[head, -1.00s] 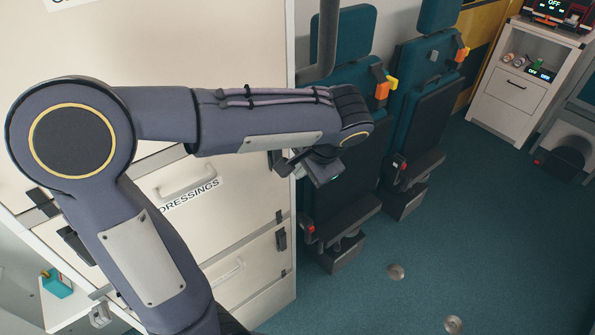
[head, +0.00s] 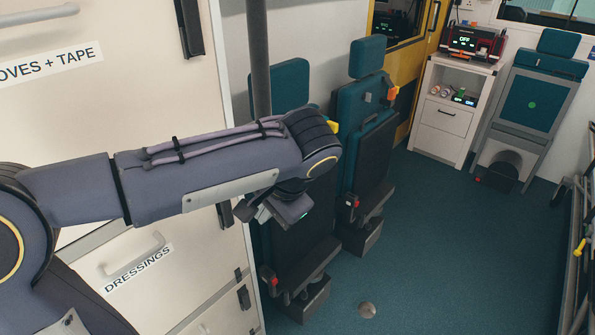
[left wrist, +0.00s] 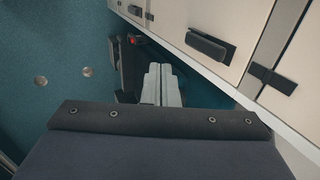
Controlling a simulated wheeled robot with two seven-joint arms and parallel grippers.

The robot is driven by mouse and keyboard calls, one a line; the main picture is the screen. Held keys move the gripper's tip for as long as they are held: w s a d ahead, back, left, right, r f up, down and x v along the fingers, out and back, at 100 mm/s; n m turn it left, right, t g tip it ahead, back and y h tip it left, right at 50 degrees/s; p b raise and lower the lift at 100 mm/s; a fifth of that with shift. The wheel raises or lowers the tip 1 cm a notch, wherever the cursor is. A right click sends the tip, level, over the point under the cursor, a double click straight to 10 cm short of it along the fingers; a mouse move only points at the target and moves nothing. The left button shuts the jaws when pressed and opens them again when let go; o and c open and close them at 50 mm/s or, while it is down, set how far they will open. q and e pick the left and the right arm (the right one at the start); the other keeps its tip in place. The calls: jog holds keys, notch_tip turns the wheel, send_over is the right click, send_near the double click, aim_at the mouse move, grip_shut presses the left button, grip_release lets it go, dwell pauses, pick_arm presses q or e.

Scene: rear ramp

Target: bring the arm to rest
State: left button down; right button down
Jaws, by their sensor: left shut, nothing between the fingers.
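My left arm comes in from the left in the head view, bent at the elbow, with the forearm reaching across the front of the cabinet. My left gripper (head: 262,213) hangs below the wrist, in front of the dark folding seats and partly hidden by the wrist. In the left wrist view the two pale fingers (left wrist: 162,84) lie side by side, shut, with nothing between them. They point down past the cabinet front, above the floor. My right gripper is in neither view.
A cream cabinet (head: 110,130) with labelled drawers stands close at the left. Two folding seats (head: 362,130) line the wall behind the gripper. A white cabinet (head: 443,125) bears a red device (head: 474,42) at the back. The teal floor (head: 450,250) is open at centre right.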

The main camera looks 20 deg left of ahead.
pick_arm(q)
jog(key=s+f+n+t+h, duration=0.1)
jog(key=s+f+n+h, duration=0.2)
jog(key=s, duration=0.4)
jog(key=s+f+n+t+h, duration=0.2)
jog(key=s+f+n+h, duration=0.1)
jog(key=s+f+h, duration=0.3)
jog(key=shift+s+f+t, duration=0.25)
jog(key=shift+s+t, duration=0.05)
jog(key=shift+s, duration=0.95)
